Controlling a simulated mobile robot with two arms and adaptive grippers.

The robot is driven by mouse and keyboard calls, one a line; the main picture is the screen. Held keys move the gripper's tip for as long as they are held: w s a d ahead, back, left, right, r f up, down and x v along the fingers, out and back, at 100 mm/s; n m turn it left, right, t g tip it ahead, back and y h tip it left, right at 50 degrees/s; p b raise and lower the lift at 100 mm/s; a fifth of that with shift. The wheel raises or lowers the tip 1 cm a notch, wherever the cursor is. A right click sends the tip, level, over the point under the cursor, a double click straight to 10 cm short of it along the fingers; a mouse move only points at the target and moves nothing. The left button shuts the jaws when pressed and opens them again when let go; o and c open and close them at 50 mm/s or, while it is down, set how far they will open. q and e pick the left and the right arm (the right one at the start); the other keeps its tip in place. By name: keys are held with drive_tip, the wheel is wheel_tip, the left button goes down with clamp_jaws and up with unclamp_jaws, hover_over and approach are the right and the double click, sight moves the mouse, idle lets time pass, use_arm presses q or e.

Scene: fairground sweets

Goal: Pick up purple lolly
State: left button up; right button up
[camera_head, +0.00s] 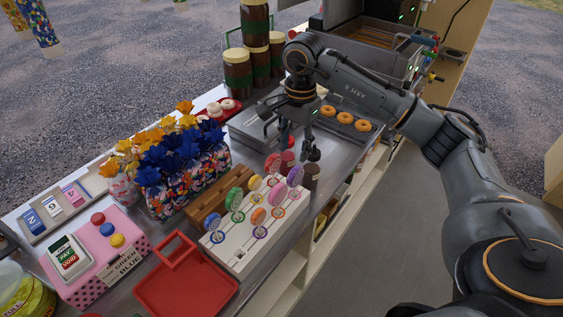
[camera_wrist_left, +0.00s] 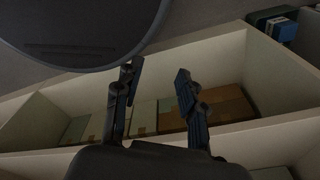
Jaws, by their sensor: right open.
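The purple lolly (camera_head: 295,177) stands upright at the back right of a white lolly stand (camera_head: 238,263), among several lollies of other colours. My right gripper (camera_head: 300,147) comes in from the right and points down above the counter, a little behind the purple lolly and apart from it. It is open, and I see nothing held in it. My left gripper shows only in the left wrist view (camera_wrist_left: 157,105). Its two fingers are apart and empty, in front of shelves with boxes. No lolly shows in that view.
A doughnut tray (camera_head: 343,122) lies behind. A wooden rack (camera_head: 206,208) and flowery bags (camera_head: 186,180) stand left. A red tray (camera_head: 186,284) lies in front. The fryer (camera_head: 362,58) is at the back.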

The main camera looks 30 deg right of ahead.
sight(296, 179)
drive_tip(key=shift+w+d, duration=0.2)
drive_tip(key=shift+d, duration=0.45)
drive_tip(key=shift+s+f, duration=0.2)
drive_tip(key=shift+f, duration=0.1)
drive_tip(key=f+p, duration=0.1)
drive_tip(key=f, duration=0.1)
drive_tip(key=f+p, duration=0.1)
drive_tip(key=f, duration=0.2)
drive_tip(key=f+p, duration=0.2)
drive_tip(key=f, duration=0.1)
drive_tip(key=shift+s+a+f, duration=0.1)
drive_tip(key=shift+s+f, duration=0.15)
drive_tip(key=f, duration=0.1)
drive_tip(key=f+p, duration=0.1)
drive_tip(key=shift+w+f, duration=0.2)
drive_tip(key=shift+f, duration=0.5)
drive_tip(key=shift+w+f, duration=0.1)
drive_tip(key=shift+f, duration=0.1)
use_arm(q)
drive_tip(key=r, duration=0.1)
drive_tip(key=s+r, duration=0.1)
drive_tip(key=r, duration=0.3)
drive_tip(key=shift+s, duration=0.3)
use_arm(e)
clamp_jaws()
